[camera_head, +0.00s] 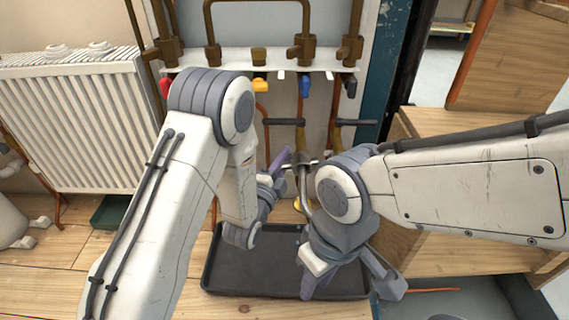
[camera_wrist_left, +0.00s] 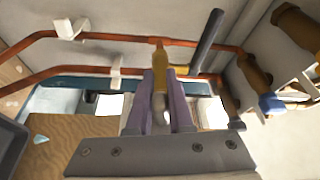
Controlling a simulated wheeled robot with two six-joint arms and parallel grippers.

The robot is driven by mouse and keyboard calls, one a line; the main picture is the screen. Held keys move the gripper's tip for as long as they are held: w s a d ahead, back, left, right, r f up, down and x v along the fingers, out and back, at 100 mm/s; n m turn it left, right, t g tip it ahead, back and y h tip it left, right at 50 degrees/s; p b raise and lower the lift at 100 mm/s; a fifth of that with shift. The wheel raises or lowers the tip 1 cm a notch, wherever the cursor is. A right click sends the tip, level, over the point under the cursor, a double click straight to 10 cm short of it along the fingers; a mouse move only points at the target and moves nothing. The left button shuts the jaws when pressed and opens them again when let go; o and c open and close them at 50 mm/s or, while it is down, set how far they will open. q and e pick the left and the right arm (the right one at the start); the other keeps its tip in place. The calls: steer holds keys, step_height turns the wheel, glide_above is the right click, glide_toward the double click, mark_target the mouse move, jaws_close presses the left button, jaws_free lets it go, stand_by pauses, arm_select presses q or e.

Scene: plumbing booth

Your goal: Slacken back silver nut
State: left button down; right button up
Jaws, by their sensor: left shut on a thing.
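My left gripper (camera_head: 290,160) is beside the vertical pipe under the row of valves. In the head view a silver piece (camera_head: 303,180) shows right of the left fingers. The fingers and arms hide much of it, so I cannot make out the nut's edges. My right gripper (camera_head: 346,284) is open and empty, pointing down over the black tray.
The black tray (camera_head: 228,275) lies on the wooden floor below. A white radiator (camera_head: 75,110) stands at left. Yellow (camera_head: 260,85), blue (camera_head: 305,86) and red valve handles hang from the pipe rail. Dark horizontal bars (camera_head: 284,121) flank the pipes. Wooden steps (camera_head: 450,122) are at right.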

arm_select(q)
steer(key=shift+d+f+n+t+y+b, duration=0.2)
steer(key=shift+f+n+t+b, duration=0.25)
steer(key=shift+n+b, duration=0.55)
steer(key=shift+d+f+n+t+y+b, duration=0.15)
steer(key=shift+f+n+t+b, duration=0.35)
steer(key=shift+n, duration=0.9)
steer(key=c, duration=0.8)
jaws_free()
